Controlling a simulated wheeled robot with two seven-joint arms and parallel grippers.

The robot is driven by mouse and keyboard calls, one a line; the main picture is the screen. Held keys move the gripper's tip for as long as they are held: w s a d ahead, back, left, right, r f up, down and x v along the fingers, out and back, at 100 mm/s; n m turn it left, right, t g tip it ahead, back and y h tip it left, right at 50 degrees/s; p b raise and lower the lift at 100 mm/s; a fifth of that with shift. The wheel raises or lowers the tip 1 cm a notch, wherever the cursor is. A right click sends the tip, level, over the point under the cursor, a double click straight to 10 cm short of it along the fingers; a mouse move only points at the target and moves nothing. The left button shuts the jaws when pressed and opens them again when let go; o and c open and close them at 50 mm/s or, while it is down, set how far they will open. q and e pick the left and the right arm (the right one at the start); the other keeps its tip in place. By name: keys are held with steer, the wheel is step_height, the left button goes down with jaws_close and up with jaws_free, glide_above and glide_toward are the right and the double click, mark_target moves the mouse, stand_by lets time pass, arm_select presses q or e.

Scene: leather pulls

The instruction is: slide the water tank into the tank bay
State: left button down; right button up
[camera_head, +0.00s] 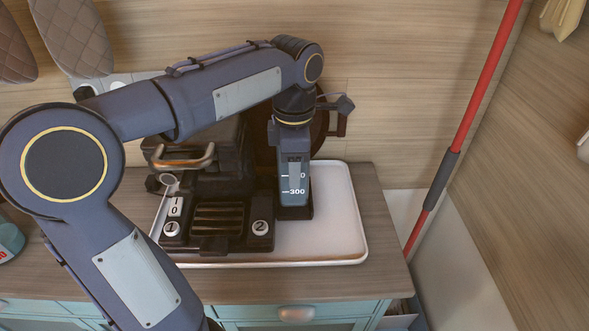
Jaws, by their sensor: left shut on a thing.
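A dark coffee machine (225,175) stands on a white tray (335,215). Its front has a slotted drip grille, a 1/0 switch, round buttons marked 1 and 2, and a copper-coloured handle. The water tank (296,198) is a narrow, grey-blue, upright container with a 300 mark, at the machine's right side. My left gripper (294,160) points down from above and is shut on the tank's upper part. The tank's foot meets a dark base at the machine's right; I cannot tell how far it sits in the tank bay. My right gripper is not in view.
A wooden counter (385,240) with teal drawers below carries the tray. A brown round object (322,135) stands behind the tank. A red pole (480,100) leans at the right. A teal jar (10,240) is at the left edge. The tray's right part is clear.

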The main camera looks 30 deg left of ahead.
arm_select(q)
steer(key=shift+f+b, duration=0.9)
steer(key=shift+f, duration=0.35)
steer(key=shift+w, duration=0.1)
steer(key=c, duration=0.7)
jaws_free()
steer(key=shift+o, duration=0.3)
steer(key=shift+f, duration=0.1)
step_height(320, 180, up, 8)
steer(key=shift+p, duration=0.6)
steer(key=shift+d, duration=0.1)
